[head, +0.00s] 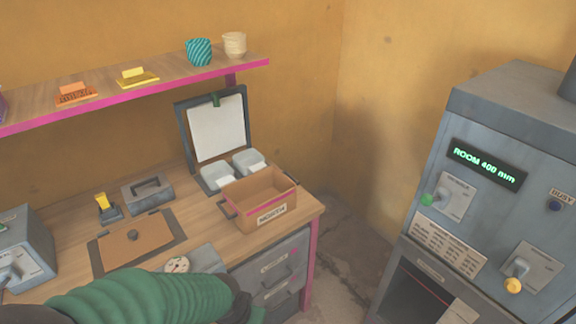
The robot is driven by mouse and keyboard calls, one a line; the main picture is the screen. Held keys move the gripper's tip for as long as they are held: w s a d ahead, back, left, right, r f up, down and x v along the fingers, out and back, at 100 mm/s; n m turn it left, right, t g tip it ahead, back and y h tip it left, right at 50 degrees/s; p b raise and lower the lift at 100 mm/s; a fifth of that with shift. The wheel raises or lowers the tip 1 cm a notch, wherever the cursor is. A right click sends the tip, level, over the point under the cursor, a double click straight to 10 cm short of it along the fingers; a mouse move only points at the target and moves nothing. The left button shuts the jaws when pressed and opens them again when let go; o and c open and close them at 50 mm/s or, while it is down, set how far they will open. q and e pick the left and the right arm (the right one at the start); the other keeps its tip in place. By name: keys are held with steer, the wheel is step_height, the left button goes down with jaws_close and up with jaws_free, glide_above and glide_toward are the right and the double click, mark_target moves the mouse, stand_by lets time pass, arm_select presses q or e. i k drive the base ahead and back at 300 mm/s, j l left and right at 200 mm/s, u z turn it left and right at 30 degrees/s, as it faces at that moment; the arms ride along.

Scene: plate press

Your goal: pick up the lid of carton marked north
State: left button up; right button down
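An open brown carton (245,213) stands at the right end of the wooden desk, with dark side handles. Its front label (271,214) appears to read NORTH. A pink band runs across its front. No lid covers it. A flat brown panel (120,248) with a small dark knob lies on the desk to the left, between dark edge strips; I cannot tell for sure whether it is the carton's lid. My green arm crosses the bottom of the view from the left, ending in a dark part near the desk's front. Neither gripper's fingers show.
Behind the carton are two pale trays (249,162) and an upright clipboard (216,130). A grey box (147,194), a yellow-handled tool (103,204) and a round dial (177,265) sit on the desk. A shelf (170,78) hangs above. A grey machine (480,180) stands right, across a floor gap.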

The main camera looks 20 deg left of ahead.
mark_target(118, 247)
steer(key=u, duration=1.75)
